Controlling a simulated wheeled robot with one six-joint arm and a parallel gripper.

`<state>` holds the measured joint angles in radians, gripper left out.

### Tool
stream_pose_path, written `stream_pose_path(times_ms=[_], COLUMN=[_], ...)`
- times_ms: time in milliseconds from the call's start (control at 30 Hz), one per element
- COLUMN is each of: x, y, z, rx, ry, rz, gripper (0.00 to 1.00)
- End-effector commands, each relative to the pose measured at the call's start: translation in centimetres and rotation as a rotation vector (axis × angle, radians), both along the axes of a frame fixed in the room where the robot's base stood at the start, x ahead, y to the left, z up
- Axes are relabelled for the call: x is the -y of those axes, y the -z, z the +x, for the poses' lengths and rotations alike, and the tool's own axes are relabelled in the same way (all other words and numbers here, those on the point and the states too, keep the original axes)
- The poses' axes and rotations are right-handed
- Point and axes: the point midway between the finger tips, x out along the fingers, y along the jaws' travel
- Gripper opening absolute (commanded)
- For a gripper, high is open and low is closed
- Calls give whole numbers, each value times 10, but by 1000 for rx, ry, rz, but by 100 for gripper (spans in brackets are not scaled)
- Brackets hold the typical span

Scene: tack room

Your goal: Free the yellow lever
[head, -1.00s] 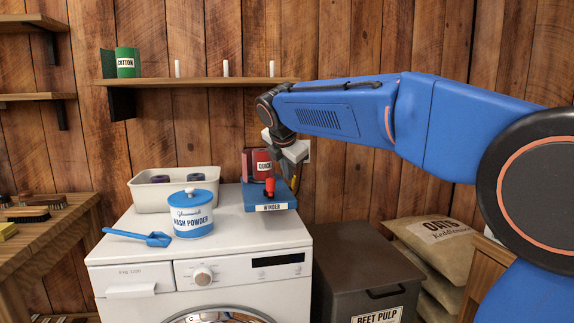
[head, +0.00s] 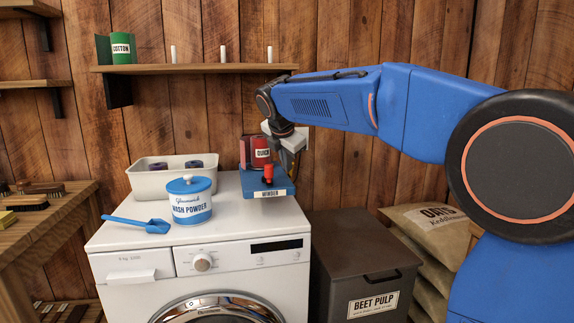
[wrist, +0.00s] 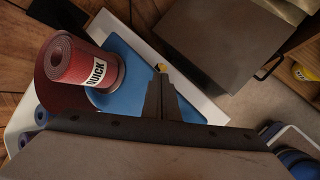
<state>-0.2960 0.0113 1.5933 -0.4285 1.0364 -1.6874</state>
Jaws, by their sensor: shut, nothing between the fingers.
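The winder (head: 269,186) is a blue unit with a WINDER label, standing at the back right of the washing machine top. A red handle (head: 268,172) stands at its front. A dark red roll labelled QUICK (head: 263,153) is behind it; the roll also shows in the wrist view (wrist: 82,62). The yellow lever (wrist: 161,67) shows as a small yellow tip just beyond my fingertips in the wrist view; the fingers hide the rest. My gripper (head: 291,172) points down at the winder's right side, shut and empty. Whether it touches the lever I cannot tell.
On the white machine (head: 200,240) stand a wash powder tin (head: 190,207), a blue scoop (head: 145,225) and a white tub (head: 145,179). A wall shelf (head: 190,69) is above. A dark beet pulp bin (head: 360,262) stands to the right.

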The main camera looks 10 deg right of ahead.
Motion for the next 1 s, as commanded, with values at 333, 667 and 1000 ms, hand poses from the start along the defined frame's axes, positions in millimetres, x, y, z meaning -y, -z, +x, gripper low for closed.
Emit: stream_pose_path(times_ms=[333,667,1000], x=[0,1,0], y=[-2,-5,-11], z=[3,8,18], rx=[-45,-113,-231], ry=[1,1,1], rz=[0,0,0], gripper=[0,0,0])
